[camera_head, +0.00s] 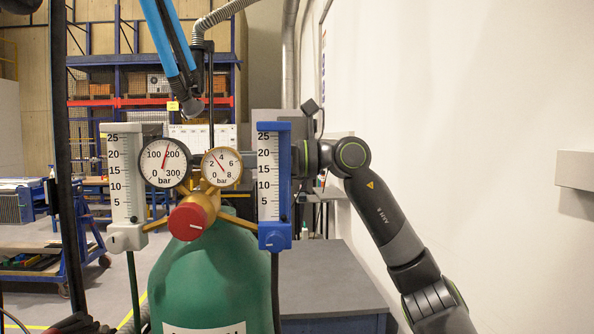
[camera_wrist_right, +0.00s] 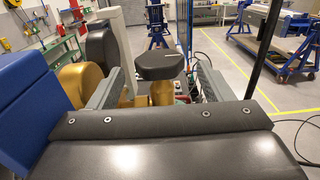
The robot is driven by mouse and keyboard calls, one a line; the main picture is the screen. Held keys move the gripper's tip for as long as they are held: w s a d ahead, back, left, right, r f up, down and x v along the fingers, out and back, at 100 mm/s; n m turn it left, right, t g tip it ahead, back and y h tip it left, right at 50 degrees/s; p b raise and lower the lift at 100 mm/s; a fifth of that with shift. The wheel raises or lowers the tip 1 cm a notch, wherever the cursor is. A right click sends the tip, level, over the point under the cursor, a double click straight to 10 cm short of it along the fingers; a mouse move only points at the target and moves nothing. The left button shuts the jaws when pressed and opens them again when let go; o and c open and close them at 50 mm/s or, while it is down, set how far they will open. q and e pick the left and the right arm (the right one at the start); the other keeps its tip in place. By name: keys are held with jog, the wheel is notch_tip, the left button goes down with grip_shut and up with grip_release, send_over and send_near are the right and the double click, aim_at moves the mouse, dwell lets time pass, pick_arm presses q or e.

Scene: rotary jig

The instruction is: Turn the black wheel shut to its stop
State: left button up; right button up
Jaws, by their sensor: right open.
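The black wheel (camera_wrist_right: 160,66) sits on a brass stem (camera_wrist_right: 161,92) in the right wrist view. My right gripper (camera_wrist_right: 157,80) is open, with one grey finger on each side of the wheel and stem. Gaps show between both fingers and the wheel, so it does not look gripped. In the head view the wheel is hidden behind the gauges and the blue flow meter (camera_head: 274,190). My right arm reaches behind that meter from the right, and its fingers are hidden there. My left gripper is not in view.
A green gas cylinder (camera_head: 205,275) carries a red knob (camera_head: 188,222), two dial gauges (camera_head: 166,162) and a white flow meter (camera_head: 126,185). The blue meter is close beside my right gripper. A grey cabinet (camera_head: 325,280) stands behind, and a white wall is on the right.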

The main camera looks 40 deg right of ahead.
jog(key=b+v, duration=0.4)
jog(key=v, duration=0.7)
jog(key=shift+b, duration=0.4)
jog(key=shift+d, duration=0.1)
